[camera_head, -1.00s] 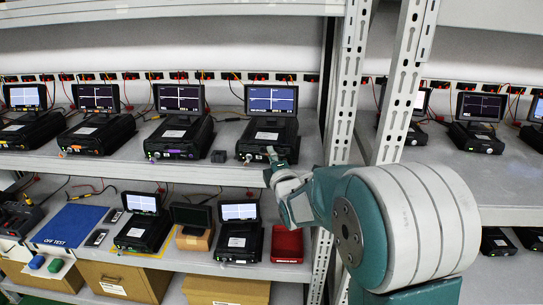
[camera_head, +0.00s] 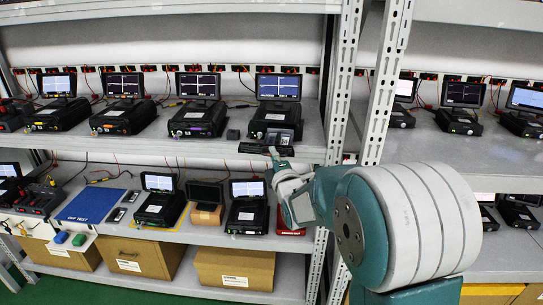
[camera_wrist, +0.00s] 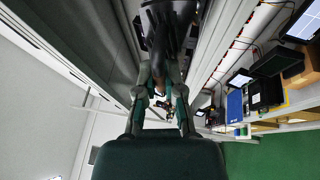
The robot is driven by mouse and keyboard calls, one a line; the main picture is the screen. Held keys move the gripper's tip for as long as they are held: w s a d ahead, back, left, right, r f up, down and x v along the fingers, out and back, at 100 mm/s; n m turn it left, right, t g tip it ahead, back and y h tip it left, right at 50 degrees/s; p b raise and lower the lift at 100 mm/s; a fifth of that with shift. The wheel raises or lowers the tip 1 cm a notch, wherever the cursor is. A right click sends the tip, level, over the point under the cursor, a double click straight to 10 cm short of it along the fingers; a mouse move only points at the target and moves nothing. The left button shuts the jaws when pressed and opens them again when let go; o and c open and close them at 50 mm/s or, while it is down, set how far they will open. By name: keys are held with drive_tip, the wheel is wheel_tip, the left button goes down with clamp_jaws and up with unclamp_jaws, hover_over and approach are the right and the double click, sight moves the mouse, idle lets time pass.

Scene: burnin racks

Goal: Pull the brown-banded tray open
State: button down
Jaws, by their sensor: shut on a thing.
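A black tester unit (camera_head: 278,93) with a lit screen stands on the upper shelf, at the right end of its row. Its dark front tray (camera_head: 262,149) sticks out toward me past the shelf edge, with a grey piece (camera_head: 281,134) showing behind the tray front. I cannot make out a brown band, as the gripper covers part of the front. My gripper (camera_head: 274,158) is at the tray front, its fingers shut on it. In the wrist view the fingers (camera_wrist: 161,88) close around a dark part; the grip is partly hidden by the fingers.
Other testers (camera_head: 200,118) stand to the left on the same shelf, with a small black block (camera_head: 233,134) between. The lower shelf (camera_head: 190,237) holds more testers, a blue mat (camera_head: 90,206) and a red tray (camera_head: 291,222). A perforated post (camera_head: 340,110) rises right of the tray.

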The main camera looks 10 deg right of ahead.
drive_tip(key=shift+w+d+f, duration=0.15)
drive_tip(key=shift+d+f, duration=0.05)
drive_tip(key=shift+d, duration=0.05)
drive_tip(key=c, duration=0.7)
unclamp_jaws()
drive_tip(key=shift+c, duration=0.2)
drive_tip(key=shift+a+r, duration=0.1)
drive_tip(key=shift+a, duration=0.1)
drive_tip(key=s+f, duration=0.2)
drive_tip(key=s, duration=0.9)
drive_tip(key=shift+s+d, duration=0.35)
drive_tip(key=shift+d, duration=0.1)
